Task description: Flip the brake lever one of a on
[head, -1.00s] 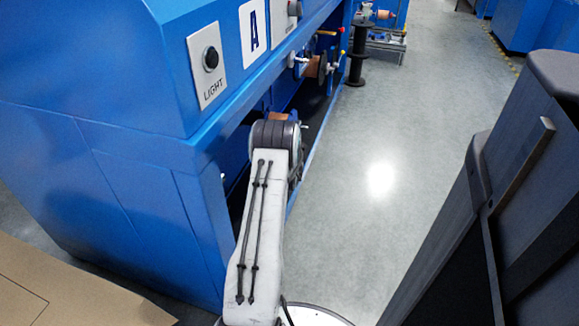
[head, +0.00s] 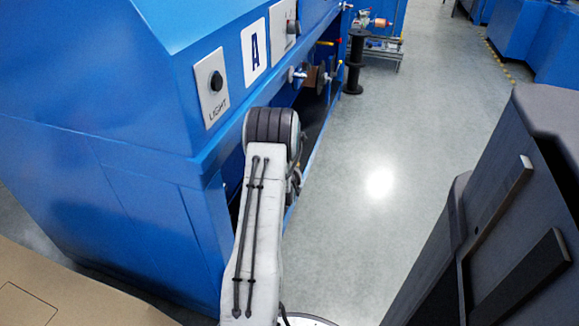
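The blue machine marked with a letter A sign (head: 254,52) stands on the left. On its side, beyond my arm, small levers show, one with a yellow end (head: 326,43) and a pale one (head: 298,74). They are close to a brown spool (head: 315,78). Which of them is the brake lever one is too small to tell. My arm reaches up along the machine's side, and its dark round joint is just below and left of these parts. My gripper is hidden behind the arm, so its state does not show.
A panel labelled LIGHT with a black knob (head: 210,84) is on the near end of the machine. A black spool stand (head: 355,62) stands on the floor beyond. A cardboard-coloured surface (head: 50,285) lies at lower left.

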